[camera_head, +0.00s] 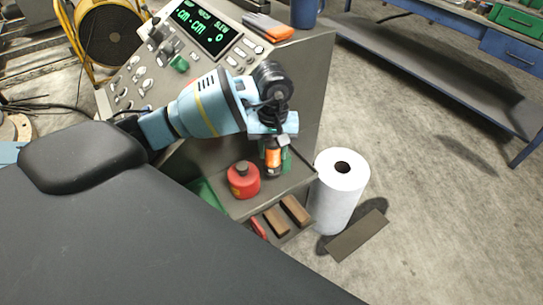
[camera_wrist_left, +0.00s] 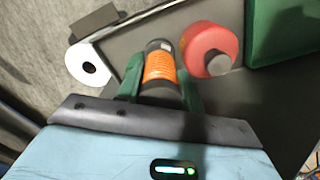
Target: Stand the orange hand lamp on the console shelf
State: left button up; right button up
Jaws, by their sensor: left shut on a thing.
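The orange hand lamp (camera_head: 273,158) has an orange band and black ends. My left gripper (camera_head: 275,145) is shut around it from above, over the console shelf (camera_head: 246,206). In the left wrist view the lamp (camera_wrist_left: 160,68) sits between the two green fingers of my left gripper (camera_wrist_left: 160,92). The lamp looks roughly upright in the head view. I cannot tell whether its lower end touches the shelf. My right gripper is not in view.
A red can (camera_head: 243,181) stands on the shelf just left of the lamp. A green box (camera_wrist_left: 285,32) is beyond the can. Brown blocks (camera_head: 294,210) lie on a lower ledge. A white roll (camera_head: 340,190) stands on the floor to the right.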

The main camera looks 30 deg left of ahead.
aim_at(272, 159)
pick_arm(q)
jog(key=shift+f, duration=1.75)
jog(key=shift+f, duration=0.2)
jog(key=o, duration=1.2)
jog(key=shift+c, duration=0.2)
notch_tip(272, 159, up, 12)
jog(key=shift+r, duration=0.2)
